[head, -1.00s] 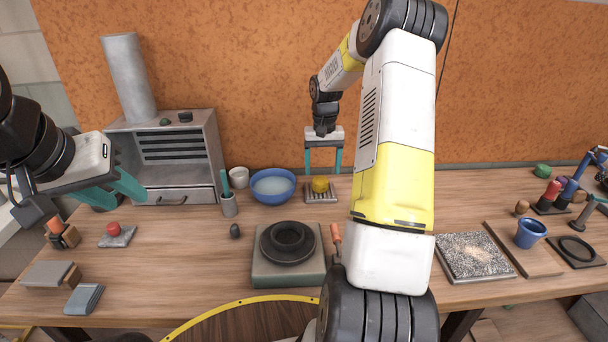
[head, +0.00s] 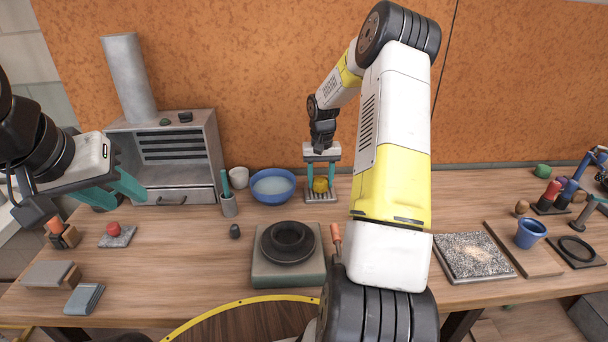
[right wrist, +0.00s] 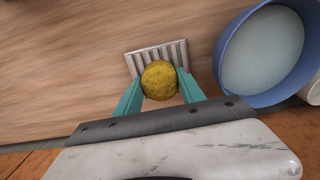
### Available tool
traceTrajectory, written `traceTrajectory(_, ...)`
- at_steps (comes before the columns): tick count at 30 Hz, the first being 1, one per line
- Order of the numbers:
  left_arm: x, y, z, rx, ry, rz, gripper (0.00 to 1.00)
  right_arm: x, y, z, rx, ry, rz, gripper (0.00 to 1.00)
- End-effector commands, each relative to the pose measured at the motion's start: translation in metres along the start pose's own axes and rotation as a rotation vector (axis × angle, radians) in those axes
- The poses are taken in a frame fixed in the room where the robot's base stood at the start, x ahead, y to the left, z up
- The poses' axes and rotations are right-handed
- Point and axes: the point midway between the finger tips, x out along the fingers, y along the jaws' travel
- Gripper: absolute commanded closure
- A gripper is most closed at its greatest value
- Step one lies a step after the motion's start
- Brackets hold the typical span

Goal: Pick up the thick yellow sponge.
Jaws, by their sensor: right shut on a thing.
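The thick yellow sponge (head: 320,185) sits on a small ribbed grey rack (head: 321,198) at the back of the table. In the right wrist view the sponge (right wrist: 160,81) is round and pitted, over the slats of the rack (right wrist: 150,56). My right gripper (head: 321,182) is lowered over it and shut on it, with one teal finger on each side. The right wrist view shows both fingertips (right wrist: 160,84) at its sides. I cannot tell whether the sponge is clear of the rack. My left gripper (head: 130,190) is open and empty at the left, away from the sponge.
A blue bowl of pale liquid (head: 272,185) stands close left of the rack. A white cup (head: 239,177) and a tool holder (head: 229,205) stand beyond it. A wheel with a dark dish (head: 288,243) is in front. Table right of the rack is partly hidden by my arm.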

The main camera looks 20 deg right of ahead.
Motion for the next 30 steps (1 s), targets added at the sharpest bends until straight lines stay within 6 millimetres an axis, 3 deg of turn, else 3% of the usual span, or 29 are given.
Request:
traceTrajectory(10,0.000,0.000,0.000,0.000,0.000,0.000,0.64,-0.007,0.000,0.000,0.000,0.002,0.000,0.98)
traceTrajectory(17,0.000,0.000,0.000,0.000,0.000,0.000,0.64,-0.036,0.000,-0.001,0.001,0.004,0.000,0.98)
traceTrajectory(30,0.000,0.000,0.000,0.000,0.000,0.000,0.64,-0.046,-0.021,0.104,-0.002,-0.001,0.001,0.98)
